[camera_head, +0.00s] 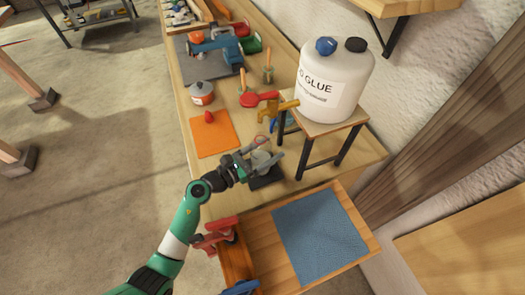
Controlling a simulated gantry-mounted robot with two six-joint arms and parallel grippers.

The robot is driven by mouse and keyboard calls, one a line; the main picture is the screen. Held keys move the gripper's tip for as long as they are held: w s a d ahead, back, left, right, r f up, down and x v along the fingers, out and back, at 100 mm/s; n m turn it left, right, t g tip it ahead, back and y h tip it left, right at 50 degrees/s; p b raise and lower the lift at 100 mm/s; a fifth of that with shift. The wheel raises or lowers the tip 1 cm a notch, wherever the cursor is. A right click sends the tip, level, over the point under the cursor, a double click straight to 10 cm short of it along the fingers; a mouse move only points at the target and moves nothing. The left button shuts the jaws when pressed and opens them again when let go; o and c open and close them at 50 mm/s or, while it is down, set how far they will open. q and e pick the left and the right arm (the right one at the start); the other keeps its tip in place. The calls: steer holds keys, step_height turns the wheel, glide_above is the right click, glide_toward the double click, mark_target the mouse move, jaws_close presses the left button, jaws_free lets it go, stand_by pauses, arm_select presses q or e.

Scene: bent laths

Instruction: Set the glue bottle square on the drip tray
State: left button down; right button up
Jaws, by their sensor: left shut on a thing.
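My left gripper (258,156) reaches in from the lower left and is shut on a small light-grey round item (263,161), which looks like the glue bottle. The fingers hide part of it. It is over the dark drip tray (268,181), just in front of the stool. I cannot tell whether it touches the tray or stands square on it. My right gripper is not in view.
The wooden stool (325,126) stands close to the tray's right. A red clamp (214,237) and a blue mat (319,236) are in front.

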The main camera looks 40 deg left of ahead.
arm_select(q)
steer(key=shift+f+b, duration=0.55)
steer(key=shift+f, duration=0.05)
stand_by(0.3)
jaws_free()
steer(key=shift+s+a, duration=0.15)
steer(key=shift+s, duration=0.2)
steer(key=p+v, duration=0.2)
steer(key=v, duration=0.9)
